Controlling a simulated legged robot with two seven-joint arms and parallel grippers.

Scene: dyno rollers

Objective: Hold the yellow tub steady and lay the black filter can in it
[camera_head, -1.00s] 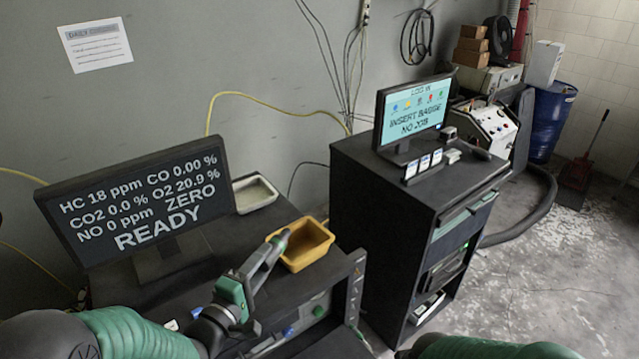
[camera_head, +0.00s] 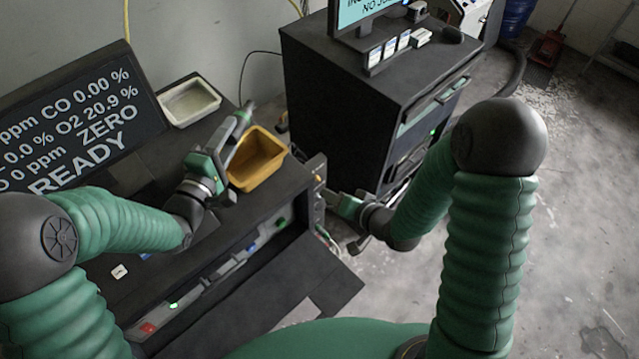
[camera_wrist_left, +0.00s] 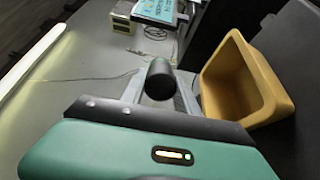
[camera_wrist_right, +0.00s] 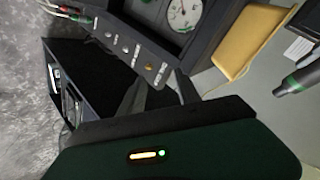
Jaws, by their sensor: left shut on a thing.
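The yellow tub (camera_head: 257,160) stands upright on the dark bench top and looks empty. It also shows in the left wrist view (camera_wrist_left: 245,80) and in the right wrist view (camera_wrist_right: 243,45). My left gripper (camera_head: 232,135) is shut on the black filter can (camera_wrist_left: 160,80), seen nearly end-on between its fingers. In the head view the can (camera_head: 243,113) is near the tub's back left edge, outside its opening. My right gripper (camera_head: 330,198) is low at the bench's right end, apart from the tub. Its fingers (camera_wrist_right: 160,92) stand apart with nothing between them.
A pale tray (camera_head: 189,104) sits behind the tub. A monitor (camera_head: 80,130) stands at the left of the bench. A black cabinet (camera_head: 350,100) is to the right, across a narrow gap. An open flap (camera_head: 310,290) sticks out from the bench front.

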